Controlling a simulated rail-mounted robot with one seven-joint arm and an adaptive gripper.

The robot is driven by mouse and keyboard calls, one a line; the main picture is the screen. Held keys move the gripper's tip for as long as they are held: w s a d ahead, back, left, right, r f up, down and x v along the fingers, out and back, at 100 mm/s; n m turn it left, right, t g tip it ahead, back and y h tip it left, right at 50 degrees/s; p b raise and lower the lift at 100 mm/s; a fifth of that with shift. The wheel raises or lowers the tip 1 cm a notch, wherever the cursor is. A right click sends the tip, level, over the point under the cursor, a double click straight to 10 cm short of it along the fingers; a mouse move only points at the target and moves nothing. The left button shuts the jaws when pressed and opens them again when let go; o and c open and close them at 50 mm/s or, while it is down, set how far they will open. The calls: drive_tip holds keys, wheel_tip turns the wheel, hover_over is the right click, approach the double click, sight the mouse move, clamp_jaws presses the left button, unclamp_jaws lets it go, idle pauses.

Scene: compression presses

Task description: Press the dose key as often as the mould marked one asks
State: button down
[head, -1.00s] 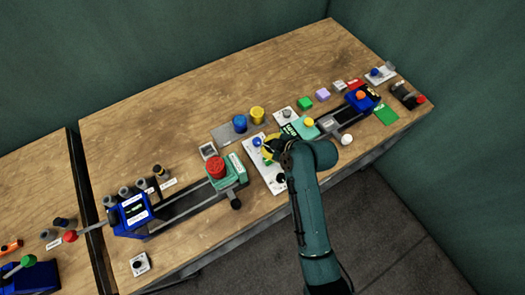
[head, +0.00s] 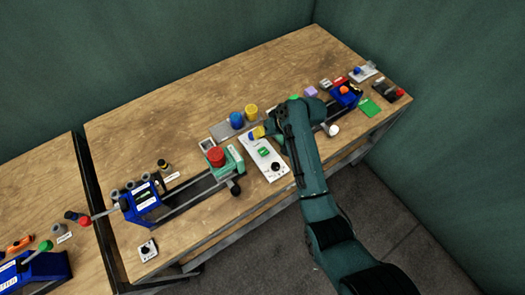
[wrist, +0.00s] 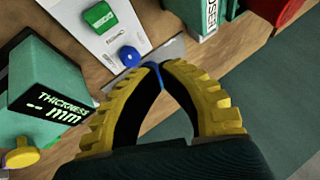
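My gripper (head: 257,132) is over the far end of a white key panel (head: 268,166). In the wrist view my gripper (wrist: 155,68) has its yellow ribbed fingers curved together at the tips, with nothing visible held. The tips are beside a blue button (wrist: 130,56) on the panel; I cannot tell whether they touch it. A green key (wrist: 100,17) sits further along the panel and also shows in the head view (head: 264,152). A box lettered DOSER (wrist: 206,14) is at the upper right. I cannot read which mould is marked one or which key is the dose key.
A green box with a THICKNESS display (wrist: 45,90) stands close to my gripper. A press with a red knob (head: 216,156) is left of the panel. The table's back left is bare.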

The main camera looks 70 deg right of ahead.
sight(260, 151)
wheel_tip(260, 151, down, 8)
drive_tip(key=b, duration=0.7)
drive_tip(key=shift+r, duration=0.15)
drive_tip(key=shift+f, duration=0.35)
drive_tip(key=shift+f, duration=0.1)
idle(0.5)
drive_tip(key=shift+f, duration=0.35)
drive_tip(key=shift+f+b, duration=0.4)
drive_tip(key=shift+f, duration=0.15)
idle(0.5)
drive_tip(key=shift+r, duration=0.15)
drive_tip(key=shift+r+p, duration=0.8)
drive_tip(key=shift+p, duration=0.3)
drive_tip(key=shift+r, duration=0.1)
